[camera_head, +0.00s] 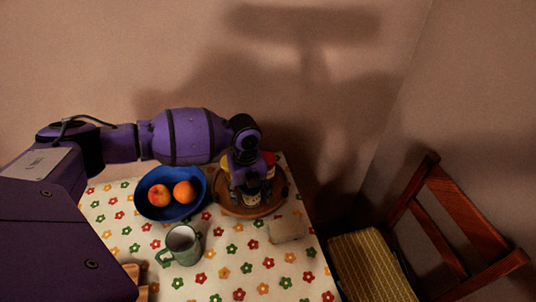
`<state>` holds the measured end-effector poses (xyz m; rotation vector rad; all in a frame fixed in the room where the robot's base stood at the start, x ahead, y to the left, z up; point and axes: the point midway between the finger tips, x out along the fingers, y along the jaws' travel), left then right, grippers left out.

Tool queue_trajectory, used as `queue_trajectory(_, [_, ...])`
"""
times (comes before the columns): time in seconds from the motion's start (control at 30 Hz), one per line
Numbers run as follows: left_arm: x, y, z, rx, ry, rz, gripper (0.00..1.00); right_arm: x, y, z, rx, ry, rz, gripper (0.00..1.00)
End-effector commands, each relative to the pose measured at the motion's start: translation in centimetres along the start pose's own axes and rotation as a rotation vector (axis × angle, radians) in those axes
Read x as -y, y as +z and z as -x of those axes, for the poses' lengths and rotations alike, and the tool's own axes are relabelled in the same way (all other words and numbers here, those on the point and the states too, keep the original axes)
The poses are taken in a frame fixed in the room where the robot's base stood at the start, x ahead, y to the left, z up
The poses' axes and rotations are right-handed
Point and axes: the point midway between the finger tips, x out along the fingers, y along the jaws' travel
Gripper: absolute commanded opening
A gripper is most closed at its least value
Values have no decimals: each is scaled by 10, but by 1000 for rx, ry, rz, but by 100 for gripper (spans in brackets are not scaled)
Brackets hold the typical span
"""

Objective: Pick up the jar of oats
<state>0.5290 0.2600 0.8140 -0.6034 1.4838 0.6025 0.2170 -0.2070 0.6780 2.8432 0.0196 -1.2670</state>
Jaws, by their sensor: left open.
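A round brown wooden tray (236,209) stands at the back right of the table and holds a few jars. One small jar with a pale label (252,199) shows just below my left gripper (250,184). A red-topped jar (269,160) and a yellow item (224,161) are partly hidden behind the gripper. I cannot tell which of them holds oats. My left gripper is open and points down over the tray, very close to the pale-labelled jar; whether it touches is unclear. My right gripper is not in view.
A blue bowl (176,212) with two orange-red fruits stands left of the tray. A green mug (182,243) and a pale flat block (286,229) are nearer the front. The flowered tablecloth (240,270) is clear in front. A wooden chair (440,220) stands at the right.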

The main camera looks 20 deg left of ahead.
Motion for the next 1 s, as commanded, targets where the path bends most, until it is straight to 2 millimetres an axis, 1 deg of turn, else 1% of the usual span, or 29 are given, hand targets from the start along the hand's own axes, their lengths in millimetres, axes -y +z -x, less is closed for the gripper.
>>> queue_trajectory(0.03, [-1, -1, -5, -2, 3, 0, 61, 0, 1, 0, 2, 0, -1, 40])
queue_trajectory(0.07, [-1, -1, -6, -2, 2, 0, 61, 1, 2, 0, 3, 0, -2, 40])
queue_trajectory(0.23, [-1, -1, -5, -2, 2, 0, 61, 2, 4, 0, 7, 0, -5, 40])
queue_trajectory(0.67, [-1, 0, -4, -1, 1, 0, 5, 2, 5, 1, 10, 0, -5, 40])
queue_trajectory(0.7, [0, 0, -4, 0, 0, 0, 3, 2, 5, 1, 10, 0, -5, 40])
queue_trajectory(1.0, [0, 0, 0, 1, -1, 0, 3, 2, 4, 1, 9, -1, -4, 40])
